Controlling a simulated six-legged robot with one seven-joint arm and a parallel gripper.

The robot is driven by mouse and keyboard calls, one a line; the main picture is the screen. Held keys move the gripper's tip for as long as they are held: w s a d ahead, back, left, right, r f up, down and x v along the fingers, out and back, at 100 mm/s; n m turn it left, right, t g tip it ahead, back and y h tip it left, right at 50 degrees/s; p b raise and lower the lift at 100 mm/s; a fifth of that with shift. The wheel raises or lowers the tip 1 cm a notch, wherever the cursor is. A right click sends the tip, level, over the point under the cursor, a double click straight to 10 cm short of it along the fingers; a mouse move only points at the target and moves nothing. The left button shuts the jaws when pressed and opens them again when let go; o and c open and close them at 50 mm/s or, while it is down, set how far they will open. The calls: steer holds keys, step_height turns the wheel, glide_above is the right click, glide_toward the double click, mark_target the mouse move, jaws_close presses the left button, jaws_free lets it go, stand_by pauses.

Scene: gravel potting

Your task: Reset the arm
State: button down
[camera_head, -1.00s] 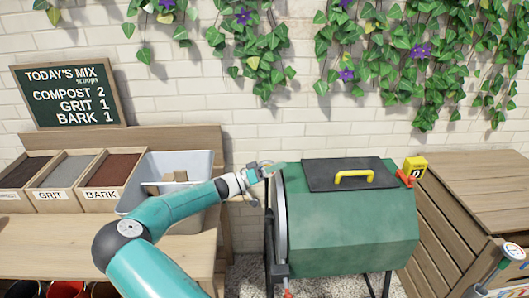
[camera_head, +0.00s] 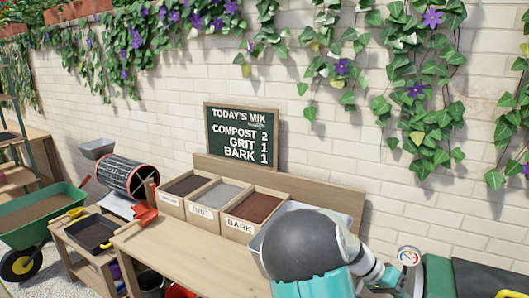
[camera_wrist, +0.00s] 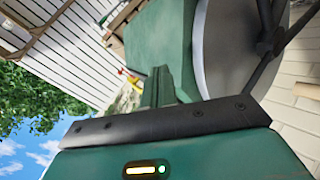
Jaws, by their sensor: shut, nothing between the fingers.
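My gripper (camera_wrist: 158,72) shows in the wrist view with its fingers together and nothing between them. Its palm has a black bar and a small light. Beyond the fingers is the green drum (camera_wrist: 152,35) with its grey round end (camera_wrist: 225,50); I cannot tell the exact gap. In the head view my teal arm fills the bottom right of centre, and my gripper cannot be made out there. The green drum (camera_head: 438,277) shows only in part at the lower right, with its dark lid (camera_head: 482,277) cut off by the frame.
The wooden bench (camera_head: 180,262) carries the compost bin (camera_head: 190,184), grit bin (camera_head: 222,194) and bark bin (camera_head: 258,206). A pale tub (camera_head: 262,235) is mostly behind my arm. A round dial (camera_head: 408,255) stands near the drum. A wheelbarrow (camera_head: 30,215) is at the far left.

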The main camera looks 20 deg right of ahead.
steer(key=a+r+n+t+y, duration=0.3)
steer(key=a, duration=0.6)
steer(key=a+r+n+t+y, duration=0.2)
steer(key=a+r+n+t, duration=0.15)
steer(key=a, duration=0.55)
steer(key=s+a+r+n+t+y, duration=0.1)
steer(key=s+a+r+n+t, duration=0.2)
steer(key=a, duration=0.5)
steer(key=s+a+r+n+t+y, duration=0.2)
steer(key=a+r, duration=0.4)
steer(key=a, duration=0.3)
steer(key=s+n+t, duration=0.1)
steer(key=s+n, duration=0.1)
steer(key=shift+s+a, duration=0.25)
steer(key=shift+s, duration=0.15)
steer(key=shift+s+d, duration=0.1)
steer(key=shift+d, duration=0.1)
